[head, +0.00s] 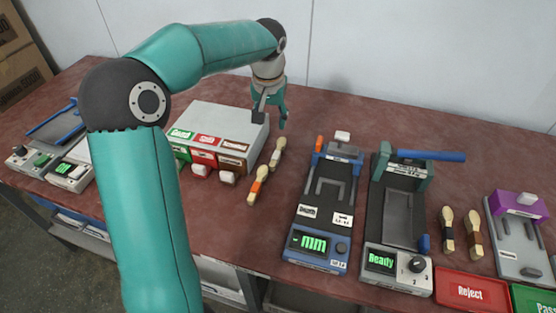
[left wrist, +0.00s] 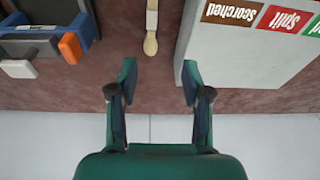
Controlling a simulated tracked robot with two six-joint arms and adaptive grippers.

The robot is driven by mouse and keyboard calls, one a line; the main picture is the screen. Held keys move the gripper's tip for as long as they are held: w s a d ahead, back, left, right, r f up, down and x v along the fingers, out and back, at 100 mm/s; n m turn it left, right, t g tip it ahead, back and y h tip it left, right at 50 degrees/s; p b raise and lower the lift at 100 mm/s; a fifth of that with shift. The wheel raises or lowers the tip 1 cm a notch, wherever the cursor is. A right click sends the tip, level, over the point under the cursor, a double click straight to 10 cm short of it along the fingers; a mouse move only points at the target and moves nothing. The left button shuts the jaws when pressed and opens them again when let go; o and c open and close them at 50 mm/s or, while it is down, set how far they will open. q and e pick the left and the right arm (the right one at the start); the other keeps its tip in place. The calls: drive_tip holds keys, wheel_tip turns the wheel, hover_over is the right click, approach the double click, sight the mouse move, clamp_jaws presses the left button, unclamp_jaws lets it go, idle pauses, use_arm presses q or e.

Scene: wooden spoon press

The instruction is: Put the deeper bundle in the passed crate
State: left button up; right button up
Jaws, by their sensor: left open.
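In the head view two pale wooden spoon-like pieces lie on the table in front of my left gripper: one with an orange band (head: 258,186), and one with a dark band (head: 277,154) behind it. Two darker-handled pieces lie at the right, a dark one (head: 447,229) and a brown one (head: 473,234). I cannot tell which is the deeper bundle. A green crate (head: 533,299), its label cut off at "Pas", is at the lower right corner. My left gripper (head: 270,115) is open and empty; the left wrist view shows its spread fingers (left wrist: 155,88) and a pale rounded end (left wrist: 150,43).
A grey box (head: 222,117) with coloured labels stands beside the left gripper. A blue gauge (head: 315,243) reads "mm"; a press (head: 394,262) reads "Ready". A red Reject crate (head: 472,290) adjoins the green one. A purple-topped device (head: 517,206) stands far right. The back strip is clear.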

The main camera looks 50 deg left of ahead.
use_arm(q)
drive_tip(key=s+d+t+b, duration=0.2)
drive_tip(key=s+b, duration=0.1)
drive_tip(key=b, duration=0.4)
hover_over(278, 150)
drive_tip(key=s+d, duration=0.1)
drive_tip(key=s, duration=0.1)
drive_tip(key=shift+y, duration=0.3)
drive_tip(key=f, duration=0.8)
drive_tip(key=shift+s+f, duration=0.2)
drive_tip(key=shift+f, duration=0.2)
drive_tip(key=shift+w+x, duration=0.2)
drive_tip(key=shift+x, duration=2.7)
drive_tip(key=shift+r, duration=0.1)
use_arm(e)
wheel_tip(278, 150, down, 9)
use_arm(q)
drive_tip(key=shift+d, duration=0.1)
clamp_jaws()
